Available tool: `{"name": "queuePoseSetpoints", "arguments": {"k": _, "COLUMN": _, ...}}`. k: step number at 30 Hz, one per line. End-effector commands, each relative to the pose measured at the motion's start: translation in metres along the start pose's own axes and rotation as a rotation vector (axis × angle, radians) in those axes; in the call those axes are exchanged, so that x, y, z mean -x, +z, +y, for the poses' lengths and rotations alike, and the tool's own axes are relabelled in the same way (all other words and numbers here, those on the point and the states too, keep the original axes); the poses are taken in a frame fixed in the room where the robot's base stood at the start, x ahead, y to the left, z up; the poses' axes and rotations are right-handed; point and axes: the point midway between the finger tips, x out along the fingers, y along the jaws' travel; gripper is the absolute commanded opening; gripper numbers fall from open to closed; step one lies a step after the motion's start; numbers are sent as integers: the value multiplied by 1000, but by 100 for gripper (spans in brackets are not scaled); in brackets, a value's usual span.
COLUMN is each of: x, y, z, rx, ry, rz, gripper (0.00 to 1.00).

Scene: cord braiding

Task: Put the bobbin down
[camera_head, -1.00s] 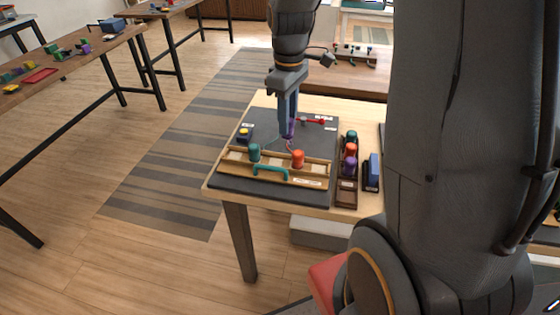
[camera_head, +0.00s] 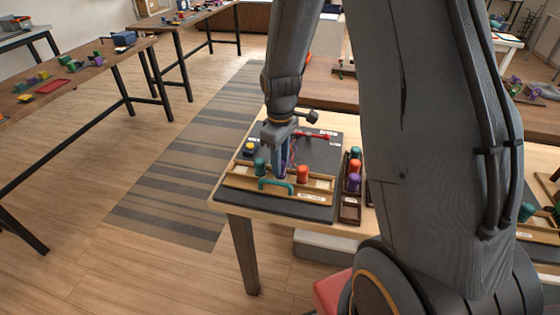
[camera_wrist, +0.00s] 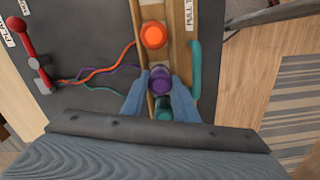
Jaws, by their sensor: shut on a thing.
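My gripper (camera_head: 281,174) is shut on a purple bobbin (camera_wrist: 160,77). In the wrist view the bobbin lies between my two fingertips (camera_wrist: 159,95), over the wooden holder (camera_head: 325,197). It is between an orange bobbin (camera_head: 302,174) and a teal bobbin (camera_head: 260,167), which both stand on the holder. I cannot tell whether the purple bobbin's base touches the wood. A purple cord, a teal cord and an orange cord run from the bobbins to a red clamp (camera_wrist: 36,62) on the dark mat (camera_wrist: 100,15).
The holder has a teal handle (camera_head: 277,184) along its front. A dark rack (camera_head: 349,212) with teal, orange and purple bobbins stands right of the mat. A yellow-topped item (camera_head: 249,146) sits at the mat's left. The mat behind the holder is mostly clear.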

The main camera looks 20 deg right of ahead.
Motion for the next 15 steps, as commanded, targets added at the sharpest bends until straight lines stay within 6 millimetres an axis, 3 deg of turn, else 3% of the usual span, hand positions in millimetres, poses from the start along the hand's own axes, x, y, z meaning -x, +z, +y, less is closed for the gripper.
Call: {"name": "queuePoseSetpoints", "arguments": {"k": 15, "x": -8, "y": 0, "z": 0, "rx": 0, "ry": -1, "rz": -1, "gripper": 4}}
